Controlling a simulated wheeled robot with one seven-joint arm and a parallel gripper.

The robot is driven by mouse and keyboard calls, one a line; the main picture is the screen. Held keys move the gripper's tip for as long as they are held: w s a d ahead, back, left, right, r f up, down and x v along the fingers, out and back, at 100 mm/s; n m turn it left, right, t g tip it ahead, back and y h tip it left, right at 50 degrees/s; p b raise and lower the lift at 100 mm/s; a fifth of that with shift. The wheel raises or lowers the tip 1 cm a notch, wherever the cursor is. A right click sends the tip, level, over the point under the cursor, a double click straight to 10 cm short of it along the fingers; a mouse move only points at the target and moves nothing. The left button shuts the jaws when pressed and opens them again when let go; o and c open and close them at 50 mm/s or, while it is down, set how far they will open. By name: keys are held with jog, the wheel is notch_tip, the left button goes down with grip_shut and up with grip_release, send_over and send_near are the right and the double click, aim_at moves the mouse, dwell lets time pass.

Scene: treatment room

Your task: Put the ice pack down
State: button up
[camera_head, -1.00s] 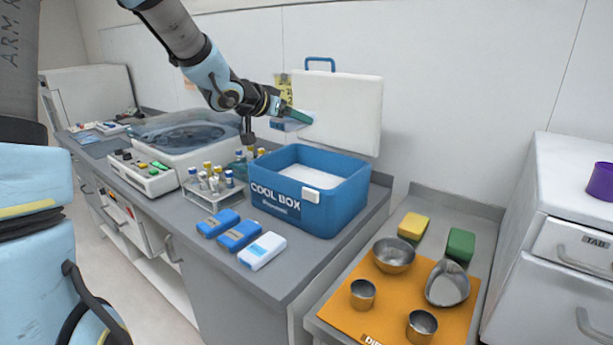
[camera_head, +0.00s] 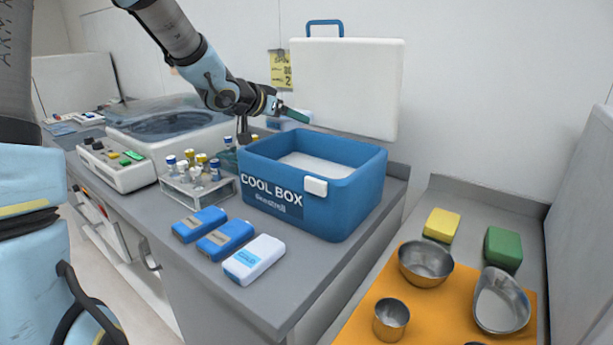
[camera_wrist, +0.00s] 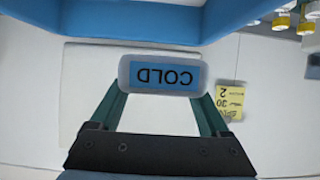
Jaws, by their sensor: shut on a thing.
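My gripper (camera_wrist: 162,98) is shut on the ice pack (camera_wrist: 163,75), a white block with a blue "COLD" label, seen upside down between the two green fingers. In the head view my gripper (camera_head: 290,114) is above the back left edge of the open blue cool box (camera_head: 315,210), and the pack is mostly hidden behind the fingers. The cool box stands on the grey counter (camera_head: 165,215) with its white lid (camera_head: 365,85) raised behind. In the wrist view the box wall (camera_wrist: 130,20) crosses the top, and the pack appears just below it.
Two blue packs (camera_head: 199,224) (camera_head: 227,239) and a white pack (camera_head: 254,260) lie in front of the box. A vial rack (camera_head: 198,187) stands left of it, beside a centrifuge-like machine (camera_head: 165,125). Metal bowls (camera_head: 425,262) sit on an orange mat (camera_head: 440,310) at lower right.

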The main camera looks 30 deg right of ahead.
aim_at(260, 158)
notch_tip(260, 158, down, 10)
jog(key=shift+r+b, duration=0.25)
jog(key=shift+b, duration=0.2)
jog(key=shift+s+a+f+b, duration=0.15)
jog(key=shift+f+b, duration=0.3)
jog(key=shift+f, duration=0.25)
jog(key=o, duration=1.1)
jog(key=shift+f, duration=0.1)
jog(key=o, duration=0.3)
jog(key=shift+f, duration=0.15)
jog(key=shift+a, duration=0.1)
jog(key=shift+r, duration=0.25)
jog(key=v, duration=0.8)
jog(key=r+p+v, duration=0.1)
jog(key=v, duration=0.3)
jog(key=shift+d+r, duration=0.15)
jog(key=shift+d, duration=0.05)
